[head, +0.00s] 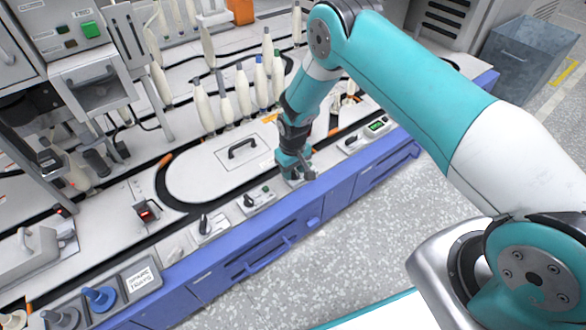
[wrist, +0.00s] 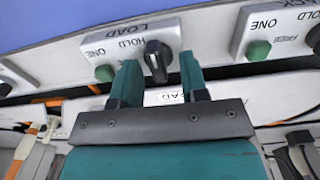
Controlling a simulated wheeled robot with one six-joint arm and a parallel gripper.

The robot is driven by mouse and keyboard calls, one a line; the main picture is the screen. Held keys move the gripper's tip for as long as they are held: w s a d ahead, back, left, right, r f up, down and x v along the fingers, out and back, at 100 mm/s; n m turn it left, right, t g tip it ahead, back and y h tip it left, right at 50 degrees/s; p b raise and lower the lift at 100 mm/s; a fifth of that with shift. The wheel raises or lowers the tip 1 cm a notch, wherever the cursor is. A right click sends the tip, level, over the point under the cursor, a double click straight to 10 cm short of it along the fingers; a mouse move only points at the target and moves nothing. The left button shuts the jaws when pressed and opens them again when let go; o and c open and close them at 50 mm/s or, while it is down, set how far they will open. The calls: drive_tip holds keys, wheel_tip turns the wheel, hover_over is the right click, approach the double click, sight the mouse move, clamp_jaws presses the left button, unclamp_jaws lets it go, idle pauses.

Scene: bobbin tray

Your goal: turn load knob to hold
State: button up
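The LOAD panel (wrist: 88,52) shows upside down in the wrist view, with the words HOLD and ONE and a green button (wrist: 104,73). Its black load knob (wrist: 157,57) stands to the right of these words. I cannot tell surely which word the knob points at. My gripper (wrist: 160,72) is open, with one teal finger on each side of the knob and gaps between. In the head view my gripper (head: 297,168) is down at the front edge of the machine and mostly hides the panel there.
A neighbouring panel with a green button (wrist: 258,49) is close on the right in the wrist view. In the head view, similar knob panels (head: 211,228) line the front edge above blue drawers (head: 265,250). White bobbins (head: 203,105) stand behind my gripper.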

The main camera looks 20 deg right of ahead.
wheel_tip(320, 180, up, 18)
drive_tip(key=p, duration=0.5)
drive_tip(key=shift+f, duration=0.25)
